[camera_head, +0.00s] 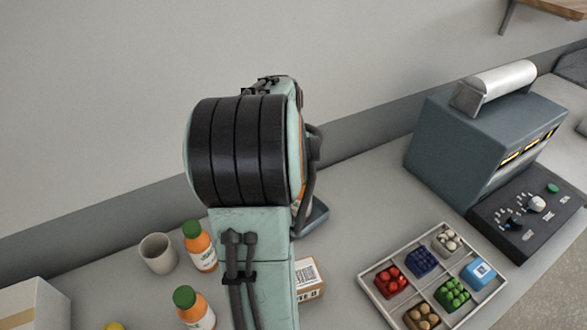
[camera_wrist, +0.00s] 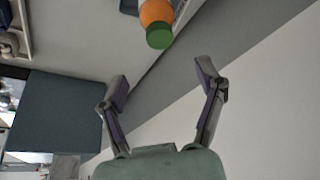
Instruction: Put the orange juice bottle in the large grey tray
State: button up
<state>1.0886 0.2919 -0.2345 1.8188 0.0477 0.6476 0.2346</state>
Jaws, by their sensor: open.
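In the wrist view, an orange juice bottle (camera_wrist: 155,12) with a green cap (camera_wrist: 166,40) shows at the top edge, beyond my fingertips and apart from them. My gripper (camera_wrist: 162,82) is open with nothing between its fingers. Blue-grey edges (camera_wrist: 129,5) beside the bottle look like the grey tray; the bottle seems to stand in it, but its base is cut off. In the head view, part of this tray (camera_head: 316,217) shows behind my arm, which hides my gripper and most of the tray. Two more orange bottles, one farther (camera_head: 201,250) and one nearer (camera_head: 194,309), stand left of my arm.
A beige mug (camera_head: 157,254) stands beside the farther bottle. A small labelled box (camera_head: 309,278) lies right of my arm. A divided light tray (camera_head: 374,281) of coloured items and a blue-grey machine (camera_head: 440,144) are at right. A wall runs along the back.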

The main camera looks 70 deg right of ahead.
jog(key=w+a+r+n+t+y, duration=0.15)
jog(key=w+a+n, duration=0.35)
jog(key=a, duration=0.7)
jog(key=w+a+r+n+t+y, duration=0.15)
jog(key=w+a+n, duration=0.25)
jog(key=w+a, duration=0.55)
jog(key=s+a+f+n+g+y, duration=0.1)
jog(key=s+a+n, duration=0.4)
jog(key=a, duration=0.6)
jog(key=s+a+f+n+g+y, duration=0.1)
jog(key=s+a+n, duration=0.4)
jog(key=a, duration=0.6)
jog(key=shift+s+a+f+g, duration=0.15)
jog(key=shift+s+f+g, duration=0.2)
jog(key=shift+s+g, duration=0.4)
jog(key=shift+s, duration=0.15)
